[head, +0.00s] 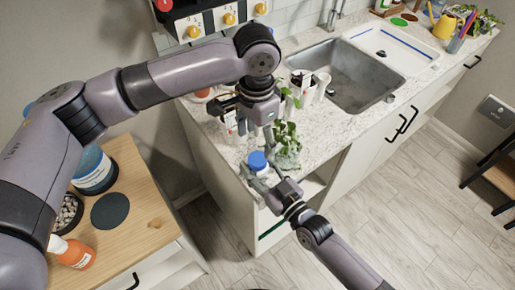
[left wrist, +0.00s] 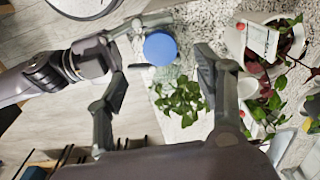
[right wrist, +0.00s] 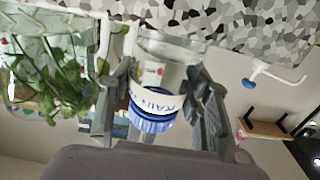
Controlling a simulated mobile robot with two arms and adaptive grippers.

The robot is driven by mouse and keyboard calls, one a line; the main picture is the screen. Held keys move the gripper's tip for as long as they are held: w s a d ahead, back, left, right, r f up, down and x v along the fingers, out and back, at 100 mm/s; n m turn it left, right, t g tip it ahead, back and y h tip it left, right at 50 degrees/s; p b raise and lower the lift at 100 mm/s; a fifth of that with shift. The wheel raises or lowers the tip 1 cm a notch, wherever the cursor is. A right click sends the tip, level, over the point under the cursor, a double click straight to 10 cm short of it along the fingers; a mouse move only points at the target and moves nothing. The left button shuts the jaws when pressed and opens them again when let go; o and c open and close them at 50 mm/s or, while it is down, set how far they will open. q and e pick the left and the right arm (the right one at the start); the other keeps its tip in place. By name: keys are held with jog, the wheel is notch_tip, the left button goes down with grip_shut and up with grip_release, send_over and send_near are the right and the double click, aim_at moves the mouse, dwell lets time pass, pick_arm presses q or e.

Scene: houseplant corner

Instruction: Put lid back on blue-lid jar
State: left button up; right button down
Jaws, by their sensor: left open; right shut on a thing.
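The blue-lid jar (head: 262,172) is at the counter's near corner. Its blue lid (head: 257,161) sits on top and also shows in the left wrist view (left wrist: 160,48). My right gripper (head: 265,180) is shut around the jar's body. In the right wrist view the white lettered label (right wrist: 160,98) and lid (right wrist: 151,120) lie between its fingers. I cannot tell whether the lid is fully seated. My left gripper (head: 256,128) is open above the jar. In the left wrist view the lid appears between its fingertips (left wrist: 162,68), with nothing gripped.
A leafy plant in a clear container (head: 287,150) stands close beside the jar. Potted plants with white tags (left wrist: 262,40) are near my left gripper. The sink (head: 340,75) is farther back.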

pick_arm(q)
jog(key=shift+r, duration=2.4)
pick_arm(e)
jog(key=shift+f, duration=0.1)
jog(key=c, duration=0.8)
grip_release()
jog(key=shift+o, duration=0.2)
jog(key=shift+s+d, duration=0.1)
jog(key=v, duration=1.1)
jog(key=shift+s+d, duration=0.2)
jog(key=shift+s, duration=0.15)
